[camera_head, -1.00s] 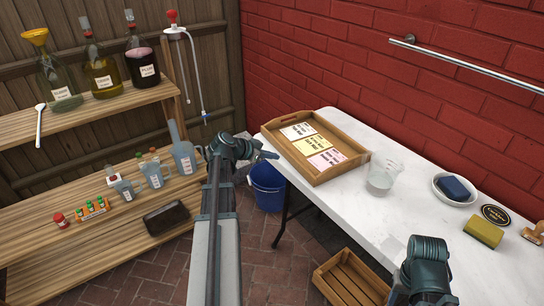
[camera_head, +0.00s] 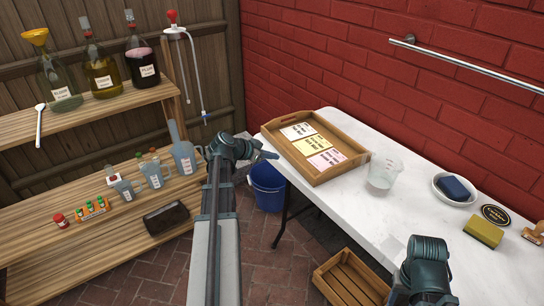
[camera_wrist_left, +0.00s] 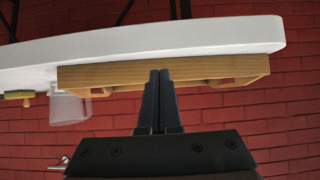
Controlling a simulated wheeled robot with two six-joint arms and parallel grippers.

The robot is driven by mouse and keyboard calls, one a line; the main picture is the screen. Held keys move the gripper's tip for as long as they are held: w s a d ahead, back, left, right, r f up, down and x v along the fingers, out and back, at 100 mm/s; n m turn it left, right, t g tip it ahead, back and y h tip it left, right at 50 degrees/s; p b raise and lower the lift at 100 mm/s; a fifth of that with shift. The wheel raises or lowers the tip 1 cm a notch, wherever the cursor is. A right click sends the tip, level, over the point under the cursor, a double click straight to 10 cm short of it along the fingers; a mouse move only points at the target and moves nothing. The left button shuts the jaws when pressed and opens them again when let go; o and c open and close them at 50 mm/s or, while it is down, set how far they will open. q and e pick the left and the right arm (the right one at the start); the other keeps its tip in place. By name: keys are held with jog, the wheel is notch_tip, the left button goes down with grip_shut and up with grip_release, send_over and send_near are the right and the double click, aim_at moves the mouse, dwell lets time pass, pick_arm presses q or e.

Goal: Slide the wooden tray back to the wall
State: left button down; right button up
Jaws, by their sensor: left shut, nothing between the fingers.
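The wooden tray (camera_head: 315,174) lies on the far-left end of the white table (camera_head: 455,255). It holds several printed cards, and its back side is near the brick wall. My left gripper (camera_head: 272,155) is at the tray's left front side. In the left wrist view my left gripper (camera_wrist_left: 160,73) is shut and empty. Its fingertips overlap the long side of the tray (camera_wrist_left: 105,76); I cannot tell if they touch it. My right arm stands at the lower right, but its fingers do not show.
A clear jug (camera_head: 383,171) stands right of the tray. A metal rail (camera_head: 465,62) is on the wall. A blue bucket (camera_head: 267,190) stands below.

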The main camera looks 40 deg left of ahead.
aim_at(309, 146)
pick_arm(q)
jog(key=shift+w, duration=0.1)
jog(key=shift+w+d, duration=0.9)
jog(key=shift+w, duration=1.95)
jog(key=shift+w+d, duration=0.95)
jog(key=shift+w, duration=1.95)
jog(key=shift+w+d, duration=0.9)
jog(key=shift+w, duration=1.95)
jog(key=p+v, duration=0.4)
jog(key=v, duration=0.1)
jog(key=r+p+v, duration=0.1)
jog(key=p+v, duration=0.1)
jog(key=v, duration=0.1)
jog(key=shift+w+d+r, duration=0.1)
jog(key=shift+w+r, duration=0.15)
